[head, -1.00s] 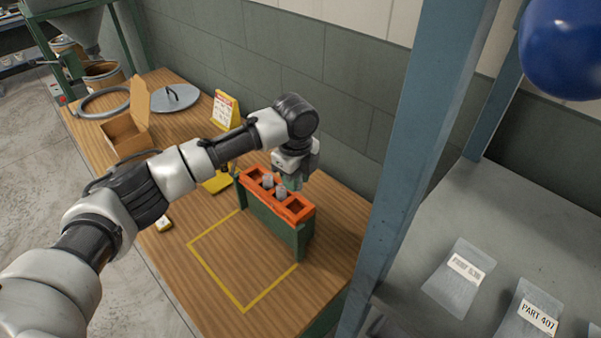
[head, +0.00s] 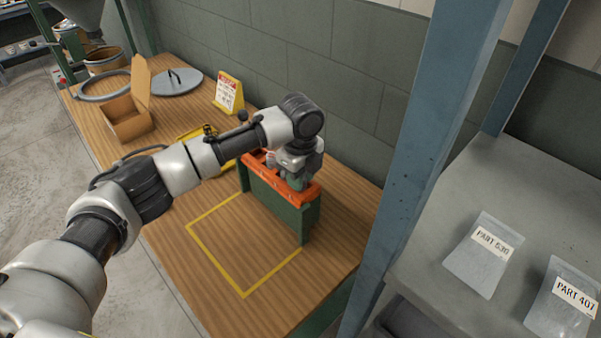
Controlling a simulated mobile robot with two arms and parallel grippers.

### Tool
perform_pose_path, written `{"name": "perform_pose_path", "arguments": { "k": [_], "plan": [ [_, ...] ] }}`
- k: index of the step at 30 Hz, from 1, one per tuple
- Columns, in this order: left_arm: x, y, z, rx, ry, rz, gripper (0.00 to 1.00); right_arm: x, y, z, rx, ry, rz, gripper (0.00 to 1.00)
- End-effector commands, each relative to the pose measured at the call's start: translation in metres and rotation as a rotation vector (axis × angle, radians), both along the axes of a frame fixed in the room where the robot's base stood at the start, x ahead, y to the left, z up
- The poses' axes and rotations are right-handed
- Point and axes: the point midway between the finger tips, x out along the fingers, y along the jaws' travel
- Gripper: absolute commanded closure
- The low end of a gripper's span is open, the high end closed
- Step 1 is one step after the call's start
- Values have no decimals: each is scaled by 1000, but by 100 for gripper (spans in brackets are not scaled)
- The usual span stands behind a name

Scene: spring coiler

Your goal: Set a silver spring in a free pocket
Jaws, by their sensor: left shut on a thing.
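My left gripper (head: 297,183) points down over the orange-topped rack (head: 283,205) with green sides, which stands on the wooden bench. Its fingers are low, at or just above the pockets near the rack's right end. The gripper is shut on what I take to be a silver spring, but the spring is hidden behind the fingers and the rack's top. The wrist and forearm cover most of the pockets, so I cannot tell which are free. My right gripper is not in view.
A yellow-outlined square (head: 244,295) on the bench in front of the rack is empty. A yellow sign (head: 229,93), an open cardboard box (head: 127,118) and a round grey lid (head: 176,81) stand farther back. A blue post (head: 420,150) rises at right beside a grey shelf with labelled bags.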

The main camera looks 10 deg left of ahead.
Motion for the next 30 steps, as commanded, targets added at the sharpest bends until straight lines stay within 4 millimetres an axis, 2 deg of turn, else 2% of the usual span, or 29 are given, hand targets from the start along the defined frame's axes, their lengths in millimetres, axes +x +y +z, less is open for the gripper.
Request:
{"name": "perform_pose_path", "arguments": {
  "k": [4,14,15,21,30],
  "plan": [
    [0,0,-9,-2,1,-1,94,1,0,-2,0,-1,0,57],
    [-2,0,-15,1,6,-1,94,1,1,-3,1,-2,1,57],
    [-2,0,-16,2,7,-1,70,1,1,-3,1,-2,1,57],
    [-3,0,-17,5,12,-1,42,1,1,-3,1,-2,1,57],
    [-3,1,-17,6,15,-2,42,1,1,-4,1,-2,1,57]
  ]
}}
